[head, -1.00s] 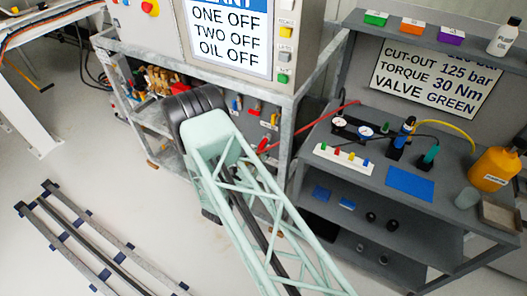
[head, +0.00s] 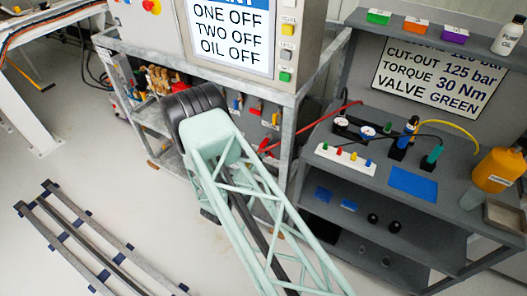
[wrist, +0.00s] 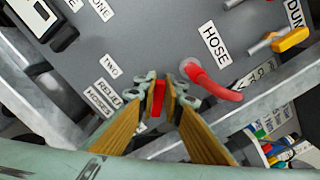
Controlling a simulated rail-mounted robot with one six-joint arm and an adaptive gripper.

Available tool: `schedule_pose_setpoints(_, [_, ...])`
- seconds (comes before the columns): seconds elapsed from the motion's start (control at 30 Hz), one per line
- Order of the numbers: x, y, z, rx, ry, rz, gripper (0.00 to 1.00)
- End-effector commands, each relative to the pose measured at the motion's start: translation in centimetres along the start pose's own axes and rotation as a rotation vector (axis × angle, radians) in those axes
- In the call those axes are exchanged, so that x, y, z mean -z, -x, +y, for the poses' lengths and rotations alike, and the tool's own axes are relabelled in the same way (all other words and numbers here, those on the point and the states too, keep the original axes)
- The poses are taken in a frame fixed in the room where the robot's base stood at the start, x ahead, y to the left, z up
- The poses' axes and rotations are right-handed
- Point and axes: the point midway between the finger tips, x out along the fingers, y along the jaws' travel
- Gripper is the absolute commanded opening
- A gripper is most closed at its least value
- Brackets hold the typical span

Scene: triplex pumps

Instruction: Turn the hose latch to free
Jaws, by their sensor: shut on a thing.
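In the wrist view, my gripper (wrist: 160,100) is shut on a small red handle (wrist: 158,96), apparently the hose latch. The fingers hide most of it, so I cannot tell which way it points. The hose enters the panel just right of my gripper, under a HOSE label (wrist: 215,43). In the head view the red hose (head: 318,122) runs from the bench to the panel; my own arm hides my gripper there.
A yellow-handled lever (wrist: 290,39) stands at the upper right of the wrist view. A grey frame rail (wrist: 215,127) crosses below the fingers. In the head view, the bench (head: 335,185) with gauges and bottles stands right of my arm.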

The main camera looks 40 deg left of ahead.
Motion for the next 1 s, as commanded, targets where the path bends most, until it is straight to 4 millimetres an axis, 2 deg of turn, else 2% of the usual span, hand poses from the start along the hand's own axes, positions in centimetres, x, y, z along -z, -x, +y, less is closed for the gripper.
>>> schedule_pose_setpoints(0.7, [0.22, 0.05, 0.62, -0.001, 0.548, 0.000, 0.00])
schedule_pose_setpoints(1.0, [0.32, 0.04, 0.75, -0.001, 0.709, 0.000, 0.00])
